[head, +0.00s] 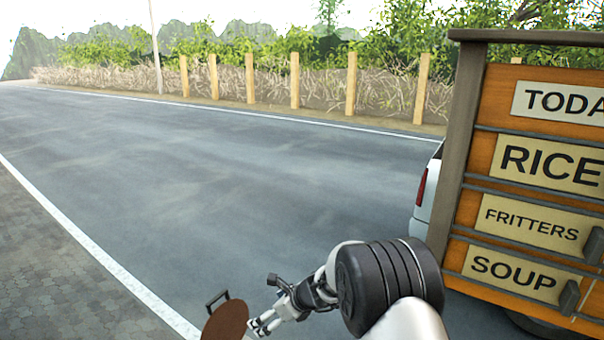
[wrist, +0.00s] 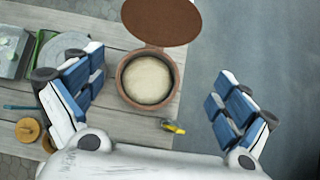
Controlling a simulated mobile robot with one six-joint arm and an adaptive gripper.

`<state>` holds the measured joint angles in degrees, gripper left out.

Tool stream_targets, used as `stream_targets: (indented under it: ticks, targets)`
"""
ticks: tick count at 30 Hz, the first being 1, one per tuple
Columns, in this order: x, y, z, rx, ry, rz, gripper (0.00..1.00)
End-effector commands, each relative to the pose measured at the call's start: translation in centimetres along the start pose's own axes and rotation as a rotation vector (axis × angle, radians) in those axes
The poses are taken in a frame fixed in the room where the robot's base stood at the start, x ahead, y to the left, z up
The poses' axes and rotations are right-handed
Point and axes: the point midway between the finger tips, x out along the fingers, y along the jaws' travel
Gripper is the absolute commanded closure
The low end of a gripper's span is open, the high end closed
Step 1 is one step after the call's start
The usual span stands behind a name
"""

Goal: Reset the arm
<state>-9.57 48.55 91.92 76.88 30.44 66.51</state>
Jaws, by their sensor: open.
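My gripper (head: 264,322) shows at the bottom of the head view, at the end of my arm, beside a brown round lid. In the wrist view my gripper (wrist: 163,92) has its blue-padded fingers spread wide, with nothing held between them. Below the fingers is a round brown clay pot (wrist: 121,84) with a pale, smooth filling. A brown disc-shaped lid (wrist: 160,18) is at the pot's far rim. In the head view the lid (head: 226,320) has a dark handle and partly leaves the picture.
A wooden table (wrist: 108,122) bears the pot, a yellow item (wrist: 173,127), a round wooden piece (wrist: 28,130) and a green-edged tray (wrist: 44,40). A menu board (head: 480,140) stands at right, near a white vehicle (head: 428,195). Open road (head: 200,170) lies beyond.

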Motion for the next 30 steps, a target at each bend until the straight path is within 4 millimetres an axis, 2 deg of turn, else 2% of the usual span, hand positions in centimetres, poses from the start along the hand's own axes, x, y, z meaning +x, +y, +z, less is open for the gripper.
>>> stream_targets:
  ticks: [11,17,20,23,26,30]
  targets:
    - [-6.3,2.4,0.1,-0.404,0.013,0.018,0.05]
    - [-11.0,5.2,-1.7,-0.725,0.048,0.032,0.05]
    - [-14.0,7.5,-4.1,-0.949,0.088,0.045,0.05]
    - [-16.9,10.1,-7.4,-1.177,0.142,0.065,0.05]
    - [-19.3,12.6,-11.3,-1.395,0.21,0.093,0.05]
    - [-21.9,15.9,-17.7,-1.686,0.329,0.148,0.05]
